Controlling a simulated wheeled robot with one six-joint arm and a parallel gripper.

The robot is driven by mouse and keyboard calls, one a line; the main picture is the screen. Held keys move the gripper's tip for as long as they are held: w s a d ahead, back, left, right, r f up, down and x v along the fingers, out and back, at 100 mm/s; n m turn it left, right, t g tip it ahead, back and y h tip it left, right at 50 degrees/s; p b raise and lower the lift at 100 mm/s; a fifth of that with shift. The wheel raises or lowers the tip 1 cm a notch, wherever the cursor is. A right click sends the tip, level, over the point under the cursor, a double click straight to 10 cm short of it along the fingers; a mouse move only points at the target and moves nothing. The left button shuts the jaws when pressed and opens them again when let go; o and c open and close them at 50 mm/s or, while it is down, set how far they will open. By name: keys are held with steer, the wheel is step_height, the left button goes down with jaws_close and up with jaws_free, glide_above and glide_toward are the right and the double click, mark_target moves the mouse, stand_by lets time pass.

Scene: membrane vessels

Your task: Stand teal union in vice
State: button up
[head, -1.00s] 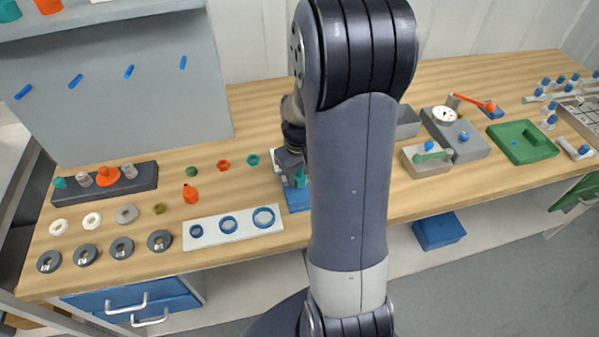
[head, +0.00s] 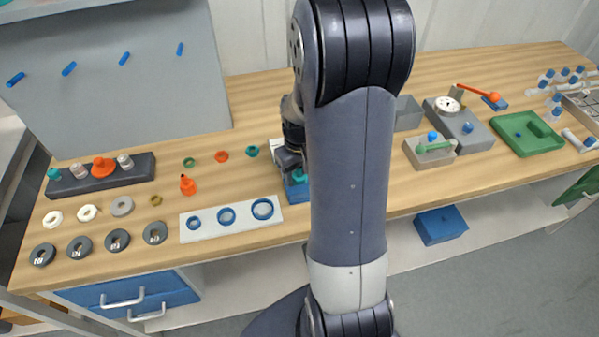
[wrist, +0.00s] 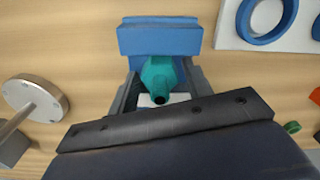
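The teal union (wrist: 159,76) sits between the two fingers of my gripper (wrist: 163,84) in the wrist view, its open end facing the camera. The fingers flank it closely and look shut on it. The blue vice (wrist: 160,38) is just beyond the union, its wide blue jaw crossing behind the fingertips. Whether the union touches the vice floor or jaws is hidden. In the head view, my gripper (head: 291,163) is low over the blue vice (head: 297,193), and my arm hides its right side. Only a sliver of the teal union (head: 300,176) shows there.
A white board with blue rings (head: 232,216) lies close left of the vice. Grey boxes (head: 408,113) and a green tray (head: 525,138) are right of my arm. Bare wood lies behind the vice.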

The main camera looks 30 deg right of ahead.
steer(key=shift+o, duration=1.3)
steer(key=shift+r, duration=0.1)
step_height(320, 180, up, 11)
steer(key=shift+f, duration=0.15)
steer(key=shift+f, duration=0.15)
step_height(320, 180, down, 10)
steer(key=shift+r, duration=0.1)
steer(key=shift+p, duration=0.45)
steer(key=shift+r+p, duration=0.95)
steer(key=shift+r, duration=0.4)
steer(key=shift+f, duration=0.15)
